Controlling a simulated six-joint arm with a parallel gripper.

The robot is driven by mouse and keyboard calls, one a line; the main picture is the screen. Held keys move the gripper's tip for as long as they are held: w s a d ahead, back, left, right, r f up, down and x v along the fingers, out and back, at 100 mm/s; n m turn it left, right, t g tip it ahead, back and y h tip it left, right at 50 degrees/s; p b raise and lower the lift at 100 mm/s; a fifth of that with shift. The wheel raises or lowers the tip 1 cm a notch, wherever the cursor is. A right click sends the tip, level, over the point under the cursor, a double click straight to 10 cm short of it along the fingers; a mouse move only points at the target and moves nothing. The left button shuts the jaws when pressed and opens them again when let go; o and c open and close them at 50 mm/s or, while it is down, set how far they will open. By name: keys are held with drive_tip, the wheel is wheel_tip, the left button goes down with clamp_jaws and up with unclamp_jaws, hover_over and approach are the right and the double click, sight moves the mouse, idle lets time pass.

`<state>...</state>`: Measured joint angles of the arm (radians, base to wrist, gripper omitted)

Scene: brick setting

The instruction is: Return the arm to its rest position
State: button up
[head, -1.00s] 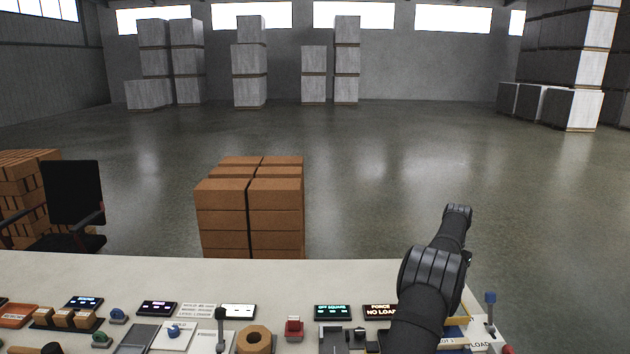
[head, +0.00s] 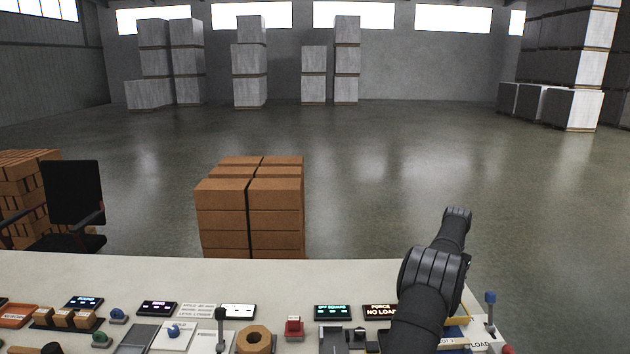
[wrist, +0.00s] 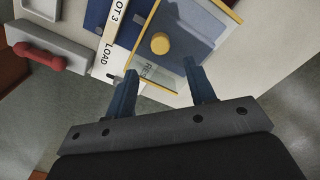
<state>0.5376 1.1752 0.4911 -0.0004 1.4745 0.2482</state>
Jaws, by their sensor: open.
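My arm reaches up from the bottom right of the table in the head view, its black links folded over the right end of the bench. My gripper (wrist: 162,88) shows in the wrist view with its two blue-grey fingers apart and nothing between them. Beyond the fingertips lies a blue plate with a yellow border (wrist: 185,40) and a round yellow knob (wrist: 160,43). The fingers are hidden in the head view. I cannot tell whether the fingertips touch the plate.
The bench (head: 120,272) carries several displays, levers and buttons, a hexagonal tan block (head: 254,340) and a red block (head: 294,328). A blue-topped lever (head: 490,308) stands right of my arm. A red handle (wrist: 40,57) lies left of my fingers. A brick stack (head: 250,215) stands beyond the bench.

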wheel_tip(320, 180, down, 7)
drive_tip(key=shift+f, duration=0.15)
drive_tip(key=shift+s+f, duration=0.15)
drive_tip(key=shift+f, duration=0.15)
drive_tip(key=shift+s, duration=0.7)
drive_tip(key=shift+w, duration=0.75)
wheel_tip(320, 180, up, 16)
drive_tip(key=shift+w+r, duration=0.1)
